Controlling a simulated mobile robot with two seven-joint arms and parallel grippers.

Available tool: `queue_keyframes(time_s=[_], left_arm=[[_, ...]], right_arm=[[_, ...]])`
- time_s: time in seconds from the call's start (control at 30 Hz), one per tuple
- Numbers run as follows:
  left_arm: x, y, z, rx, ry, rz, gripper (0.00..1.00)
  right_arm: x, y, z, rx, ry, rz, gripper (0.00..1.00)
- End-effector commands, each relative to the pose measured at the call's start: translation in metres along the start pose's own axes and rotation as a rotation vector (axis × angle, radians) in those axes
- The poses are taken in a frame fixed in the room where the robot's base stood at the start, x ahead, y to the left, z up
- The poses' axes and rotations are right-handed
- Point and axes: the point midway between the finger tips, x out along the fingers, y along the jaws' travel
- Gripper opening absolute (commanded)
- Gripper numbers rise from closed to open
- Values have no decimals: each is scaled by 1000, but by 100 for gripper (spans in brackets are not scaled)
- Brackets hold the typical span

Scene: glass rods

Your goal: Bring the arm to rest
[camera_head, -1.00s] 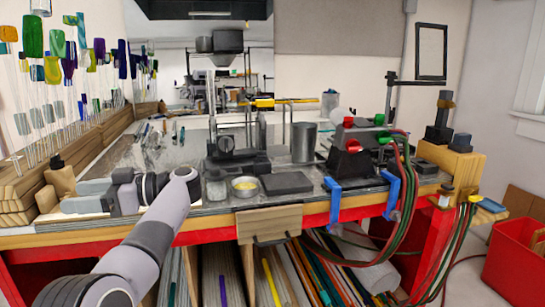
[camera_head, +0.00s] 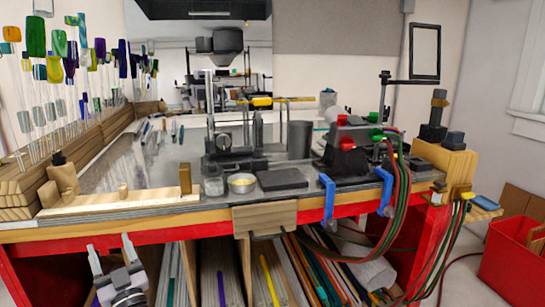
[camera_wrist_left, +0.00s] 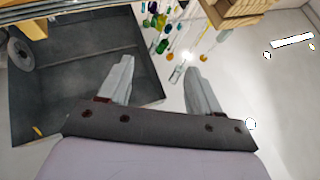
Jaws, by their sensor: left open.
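My left gripper (camera_head: 111,246) is low at the left in the head view, in front of the red front edge of the workbench (camera_head: 150,239) and below its top. Its two fingers point up and are spread apart with nothing between them. The left wrist view also shows the open, empty fingers (camera_wrist_left: 158,82). My right gripper is in neither view.
Glass rods with coloured ends (camera_head: 55,70) stand in wooden racks at the left. A wooden strip (camera_head: 120,203) lies along the bench's front left. A torch block with red and green knobs (camera_head: 345,150) and hoses is at the right. A red bin (camera_head: 515,262) stands at far right.

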Motion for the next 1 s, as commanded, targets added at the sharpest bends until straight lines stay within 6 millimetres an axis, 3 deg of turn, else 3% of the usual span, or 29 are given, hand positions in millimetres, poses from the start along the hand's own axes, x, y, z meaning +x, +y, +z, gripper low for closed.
queue_keyframes(time_s=[0.2,0.37,0.53,0.7,0.83,1.0], left_arm=[[-90,14,33,-42,-154,386,64],[-170,14,51,-57,-343,622,64],[-262,-4,62,-47,-599,813,64],[-344,-36,60,-10,-865,922,64],[-385,-58,54,21,-1014,951,64],[-407,-74,49,42,-1105,955,64]], right_arm=[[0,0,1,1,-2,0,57],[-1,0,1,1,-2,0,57],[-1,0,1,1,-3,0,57],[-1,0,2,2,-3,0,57],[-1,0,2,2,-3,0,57],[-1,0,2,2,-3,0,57]])
